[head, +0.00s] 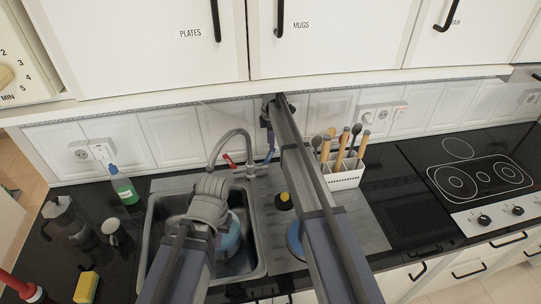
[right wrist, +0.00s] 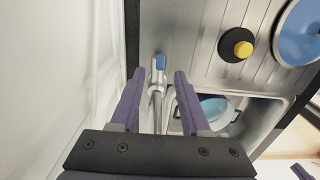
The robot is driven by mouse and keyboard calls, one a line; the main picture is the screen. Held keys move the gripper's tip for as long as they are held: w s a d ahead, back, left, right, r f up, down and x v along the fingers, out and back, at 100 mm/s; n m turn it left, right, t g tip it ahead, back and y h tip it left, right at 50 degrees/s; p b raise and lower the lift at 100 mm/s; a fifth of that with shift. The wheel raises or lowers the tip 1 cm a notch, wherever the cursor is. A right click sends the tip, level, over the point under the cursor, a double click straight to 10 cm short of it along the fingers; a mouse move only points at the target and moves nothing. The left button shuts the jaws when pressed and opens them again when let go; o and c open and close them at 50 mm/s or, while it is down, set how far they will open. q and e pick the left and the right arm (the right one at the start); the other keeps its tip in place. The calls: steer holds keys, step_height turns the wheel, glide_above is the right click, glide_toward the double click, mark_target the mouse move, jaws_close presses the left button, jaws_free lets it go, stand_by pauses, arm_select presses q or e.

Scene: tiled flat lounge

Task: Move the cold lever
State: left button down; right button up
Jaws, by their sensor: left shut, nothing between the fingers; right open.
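The cold lever, the blue-tipped one, shows in the head view (head: 270,156) at the right side of the grey tap (head: 233,137). The red-tipped hot lever (head: 230,160) is at the tap's left. My right gripper (head: 269,130) is high near the back wall, beside the tap. In the right wrist view my right gripper (right wrist: 158,78) is open and empty, and the cold lever's blue tip (right wrist: 160,62) lies ahead, in line with the gap between the fingers. I cannot tell any touch. My left gripper (head: 208,190) is shut and empty over the sink, partly hidden by its own wrist.
The sink (head: 151,235) holds a blue pot (head: 232,240). A white utensil holder (head: 345,180) stands right of my right arm, with the hob (head: 480,180) beyond. A green bottle (head: 124,188) stands left. Wall cupboards (head: 330,40) overhang the counter.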

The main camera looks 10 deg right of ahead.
mark_target(271, 155)
step_height(271, 155, down, 7)
steer(key=b, duration=0.7)
steer(key=shift+f, duration=0.15)
steer(key=shift+c, duration=0.3)
jaws_close()
stand_by(0.7)
